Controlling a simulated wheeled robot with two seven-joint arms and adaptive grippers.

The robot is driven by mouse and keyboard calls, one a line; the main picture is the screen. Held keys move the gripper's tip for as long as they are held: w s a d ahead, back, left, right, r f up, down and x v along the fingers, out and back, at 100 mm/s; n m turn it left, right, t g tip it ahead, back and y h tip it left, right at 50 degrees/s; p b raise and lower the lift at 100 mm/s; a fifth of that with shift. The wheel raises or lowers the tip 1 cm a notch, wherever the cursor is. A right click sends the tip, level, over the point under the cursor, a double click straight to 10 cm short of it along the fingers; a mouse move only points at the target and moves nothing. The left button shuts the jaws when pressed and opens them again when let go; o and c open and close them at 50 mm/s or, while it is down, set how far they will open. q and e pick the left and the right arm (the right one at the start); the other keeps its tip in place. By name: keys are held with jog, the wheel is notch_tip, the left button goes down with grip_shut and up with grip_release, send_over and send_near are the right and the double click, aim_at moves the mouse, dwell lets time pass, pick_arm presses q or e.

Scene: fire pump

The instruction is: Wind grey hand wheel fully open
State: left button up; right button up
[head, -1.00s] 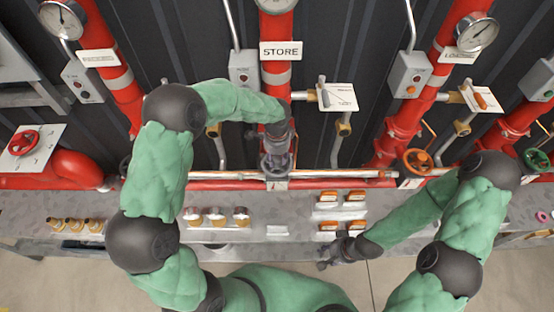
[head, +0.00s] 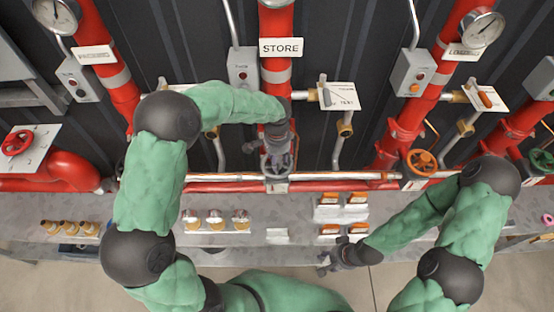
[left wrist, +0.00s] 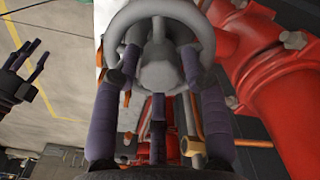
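The grey hand wheel (head: 276,167) sits low on the red pipe under the STORE sign. It fills the top middle of the left wrist view (left wrist: 160,20). My left gripper (head: 280,150) is at the wheel, its dark purple fingers (left wrist: 160,75) bent in around the hub, with tips at the rim. They look closed on the wheel, though the exact contact is partly hidden. My right gripper (head: 332,262) is empty over the front of the grey ledge. Its fingers are spread in the left wrist view (left wrist: 35,65).
An orange hand wheel (head: 421,162) is to the right, a green one (head: 541,160) farther right and a red one (head: 17,143) far left. A horizontal red pipe (head: 225,186) runs behind the ledge. Brass fittings (head: 216,218) and orange-topped items (head: 330,198) sit on the ledge.

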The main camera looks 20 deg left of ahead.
pick_arm(q)
jog(key=shift+o, duration=0.9)
jog(key=shift+r, duration=0.1)
jog(key=shift+r+p, duration=2.45)
jog(key=shift+r, duration=1.05)
jog(key=shift+f, duration=0.1)
